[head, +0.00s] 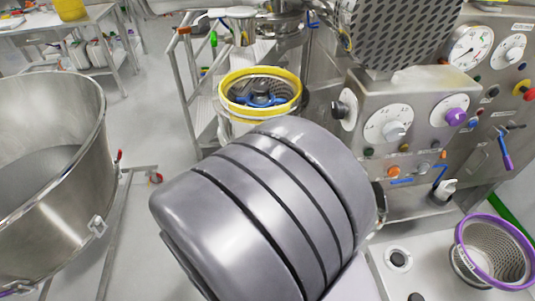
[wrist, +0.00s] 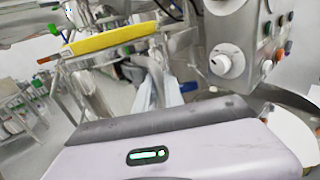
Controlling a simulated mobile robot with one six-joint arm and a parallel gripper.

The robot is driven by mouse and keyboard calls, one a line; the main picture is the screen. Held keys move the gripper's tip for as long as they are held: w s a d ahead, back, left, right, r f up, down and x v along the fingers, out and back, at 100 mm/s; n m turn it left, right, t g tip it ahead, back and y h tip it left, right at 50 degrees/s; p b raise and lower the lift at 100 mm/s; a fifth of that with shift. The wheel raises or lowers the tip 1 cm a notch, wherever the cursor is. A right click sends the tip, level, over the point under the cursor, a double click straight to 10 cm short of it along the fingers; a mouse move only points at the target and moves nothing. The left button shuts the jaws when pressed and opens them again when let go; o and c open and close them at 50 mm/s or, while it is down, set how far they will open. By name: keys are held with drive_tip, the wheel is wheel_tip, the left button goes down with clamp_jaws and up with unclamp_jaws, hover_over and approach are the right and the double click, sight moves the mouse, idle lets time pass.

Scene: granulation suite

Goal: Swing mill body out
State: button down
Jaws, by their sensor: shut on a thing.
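The mill body appears to be the round housing with a yellow rim (head: 260,90), with a dark inside and a blue rotor (head: 260,97). It stands open at the top, just beyond my thick grey arm. In the wrist view, a yellow band (wrist: 108,38) that looks like this rim shows edge-on at upper left. My gripper (wrist: 165,118) shows only as a grey housing with a small lit window along the bottom of the wrist view. It is shut, but its fingertips and what they hold are hidden. My arm hides the lower mill body in the head view.
A control panel (head: 400,125) with gauges and knobs stands at right. A purple-rimmed mesh basket (head: 480,258) rests on a grey surface at lower right. A large steel bowl (head: 85,115) stands at left. Railed steps are behind the mill. Floor between bowl and steps is clear.

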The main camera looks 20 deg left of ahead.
drive_tip(key=shift+d+f, duration=0.15)
drive_tip(key=shift+d, duration=0.1)
drive_tip(key=c, duration=1.6)
unclamp_jaws()
drive_tip(key=shift+s+d, duration=0.1)
drive_tip(key=shift+d, duration=0.05)
drive_tip(key=shift+o, duration=0.7)
drive_tip(key=shift+d, duration=0.15)
drive_tip(key=s+a+p, duration=0.3)
drive_tip(key=s, duration=1.4)
drive_tip(key=shift+s+p, duration=0.15)
drive_tip(key=shift+p, duration=0.15)
